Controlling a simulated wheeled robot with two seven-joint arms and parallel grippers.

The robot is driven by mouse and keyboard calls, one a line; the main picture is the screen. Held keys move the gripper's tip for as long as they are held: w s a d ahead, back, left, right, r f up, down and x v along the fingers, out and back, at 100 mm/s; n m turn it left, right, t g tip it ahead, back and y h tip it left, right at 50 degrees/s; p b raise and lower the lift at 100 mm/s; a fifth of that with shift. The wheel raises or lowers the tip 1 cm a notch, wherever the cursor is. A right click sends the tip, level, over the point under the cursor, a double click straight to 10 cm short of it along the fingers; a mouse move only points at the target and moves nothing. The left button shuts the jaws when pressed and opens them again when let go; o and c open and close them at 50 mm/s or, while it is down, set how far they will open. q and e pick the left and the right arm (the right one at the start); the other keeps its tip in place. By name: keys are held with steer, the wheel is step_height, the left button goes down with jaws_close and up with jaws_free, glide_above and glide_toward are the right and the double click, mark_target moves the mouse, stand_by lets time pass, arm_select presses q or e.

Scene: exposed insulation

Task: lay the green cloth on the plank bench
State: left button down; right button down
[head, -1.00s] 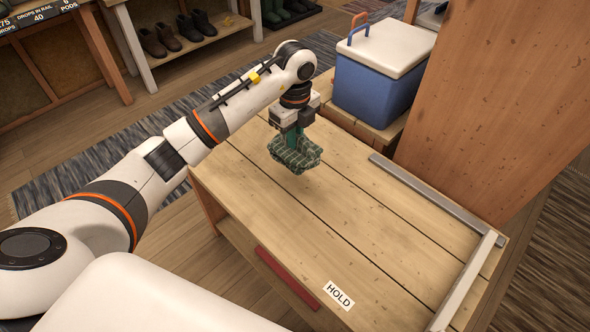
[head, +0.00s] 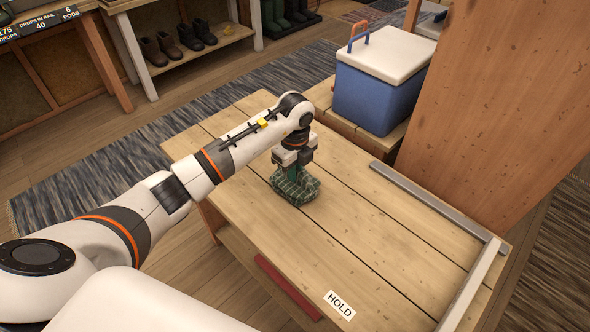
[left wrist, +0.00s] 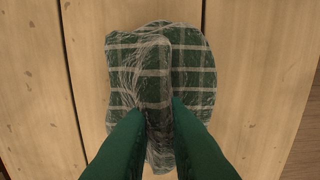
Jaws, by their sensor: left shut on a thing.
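The green checked cloth (head: 297,187) is bunched up at the plank bench (head: 350,235), towards its far left part. My left gripper (head: 293,174) points down from above and is shut on the cloth. In the left wrist view the green fingers (left wrist: 160,115) pinch a raised fold of the cloth (left wrist: 188,70), and its sides spread out over the planks. The cloth appears to touch the bench top. My right gripper is not in view.
Grey metal rails (head: 425,205) edge the bench's far right and right sides. A HOLD label (head: 340,305) is at the front. A blue cooler (head: 380,85) stands behind on a lower wooden stand, beside a tall wooden panel (head: 500,100). The bench's middle is clear.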

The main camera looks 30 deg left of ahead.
arm_select(q)
steer(key=shift+f, duration=0.1)
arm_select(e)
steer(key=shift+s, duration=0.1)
arm_select(q)
steer(key=c, duration=1.4)
jaws_free()
steer(key=shift+c, duration=0.2)
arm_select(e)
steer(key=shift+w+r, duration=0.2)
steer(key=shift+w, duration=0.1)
